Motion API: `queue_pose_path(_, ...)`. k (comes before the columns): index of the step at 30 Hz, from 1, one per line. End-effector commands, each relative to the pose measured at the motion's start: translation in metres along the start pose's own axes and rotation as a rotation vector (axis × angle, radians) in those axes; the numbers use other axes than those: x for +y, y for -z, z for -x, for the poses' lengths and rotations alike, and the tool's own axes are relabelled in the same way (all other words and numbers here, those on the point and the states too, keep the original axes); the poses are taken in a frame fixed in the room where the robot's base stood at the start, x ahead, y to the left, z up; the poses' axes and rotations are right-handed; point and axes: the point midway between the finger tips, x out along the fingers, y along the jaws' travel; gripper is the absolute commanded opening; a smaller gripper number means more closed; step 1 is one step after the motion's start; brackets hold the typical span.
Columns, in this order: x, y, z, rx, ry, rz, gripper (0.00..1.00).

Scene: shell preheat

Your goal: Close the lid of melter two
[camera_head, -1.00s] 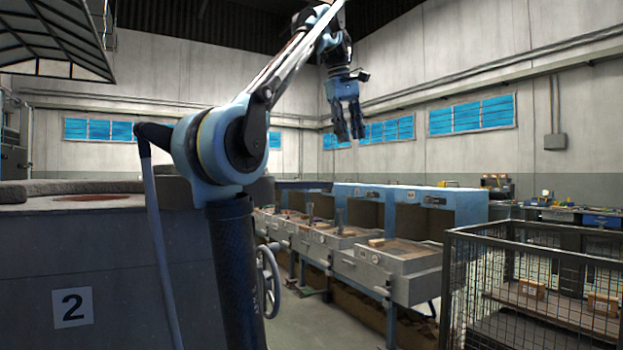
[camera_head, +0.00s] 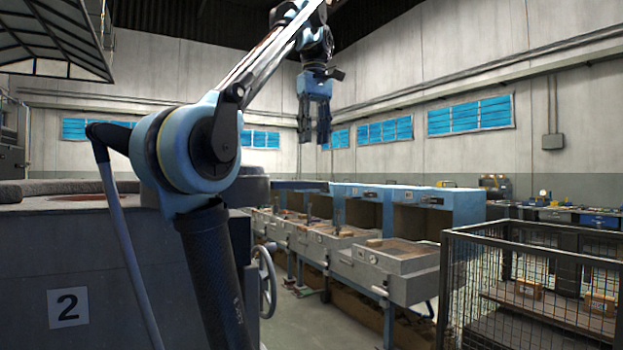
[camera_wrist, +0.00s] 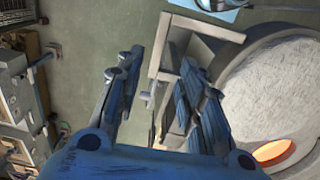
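Melter two is the grey block with the "2" plate (camera_head: 68,307) at the left of the head view. A thick grey slab that looks like its lid (camera_head: 40,188) lies on top, beside a reddish opening (camera_head: 88,197). In the wrist view, a large round grey surface (camera_wrist: 275,95) is at the right, with a glowing orange opening (camera_wrist: 273,151) at its lower edge. I cannot tell how much the lid covers. My gripper (camera_head: 314,140) is high, pointing down, open and empty. Its spread fingers (camera_wrist: 160,65) are left of the round surface, apart from it.
A grey beam and bracket (camera_wrist: 207,28) stand beside the round surface. A handwheel (camera_head: 268,282) is on the melter's right side. A row of blue-backed benches (camera_head: 415,262) runs behind, and a wire cage (camera_head: 540,232) stands at the right. Open floor shows between.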

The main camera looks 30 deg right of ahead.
Motion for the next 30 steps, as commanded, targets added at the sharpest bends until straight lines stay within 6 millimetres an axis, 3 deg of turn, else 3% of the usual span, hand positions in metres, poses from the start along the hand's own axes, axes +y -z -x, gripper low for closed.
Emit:
queue_pose_path(18,0.0,0.0,-0.097,0.0,0.0,0.0,0.35)
queue_pose_path(30,0.0,0.0,-0.111,0.0,0.0,0.0,0.35)
